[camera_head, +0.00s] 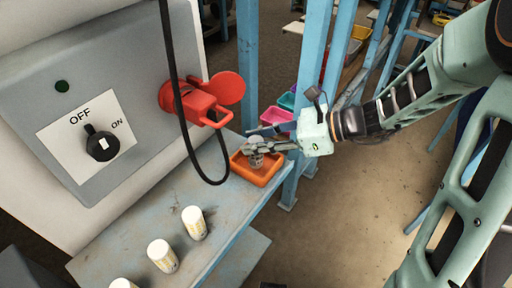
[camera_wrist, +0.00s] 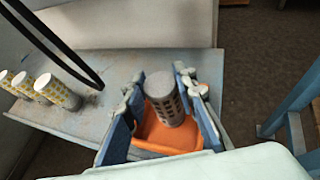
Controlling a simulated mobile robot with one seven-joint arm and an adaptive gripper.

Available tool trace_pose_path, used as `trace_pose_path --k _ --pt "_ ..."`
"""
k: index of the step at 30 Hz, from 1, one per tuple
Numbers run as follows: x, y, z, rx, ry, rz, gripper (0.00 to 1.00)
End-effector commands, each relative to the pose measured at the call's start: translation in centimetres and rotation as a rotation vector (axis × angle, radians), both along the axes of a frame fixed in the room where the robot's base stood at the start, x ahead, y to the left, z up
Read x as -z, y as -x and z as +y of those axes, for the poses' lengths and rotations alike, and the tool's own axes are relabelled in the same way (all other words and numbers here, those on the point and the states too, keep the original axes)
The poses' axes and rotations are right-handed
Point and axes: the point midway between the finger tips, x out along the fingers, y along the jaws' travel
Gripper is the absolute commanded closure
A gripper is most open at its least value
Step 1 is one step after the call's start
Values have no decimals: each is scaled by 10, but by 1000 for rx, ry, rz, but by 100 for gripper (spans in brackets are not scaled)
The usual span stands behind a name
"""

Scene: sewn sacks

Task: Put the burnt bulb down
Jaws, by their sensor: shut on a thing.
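The burnt bulb is a grey cylinder with dark spots (camera_wrist: 168,108); it also shows in the head view (camera_head: 256,161), partly hidden by the fingers. My gripper (camera_head: 262,142) is shut on it, with one finger on each side in the wrist view (camera_wrist: 160,92). The bulb stands roughly upright over or in a small orange tray (camera_head: 266,179) at the far end of the grey bench. The tray also shows below the bulb in the wrist view (camera_wrist: 151,136). I cannot tell whether the bulb touches the tray's floor.
Three white-and-yellow bulbs (camera_head: 194,222) stand on the bench (camera_head: 223,205). A panel with an OFF/ON knob (camera_head: 101,145) and a red socket (camera_head: 200,103) rises behind. A black cable (camera_head: 184,125) loops down near the tray. Blue posts (camera_head: 310,80) stand close to my gripper.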

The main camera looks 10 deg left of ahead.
Motion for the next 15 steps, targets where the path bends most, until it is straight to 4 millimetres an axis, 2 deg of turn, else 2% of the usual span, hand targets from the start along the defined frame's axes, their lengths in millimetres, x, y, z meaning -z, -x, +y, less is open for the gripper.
trace_pose_path --k 12,13,15 --pt "6 0 0 0 -1 0 99" --pt "5 0 0 0 0 0 72" --pt "4 0 0 0 0 0 64"
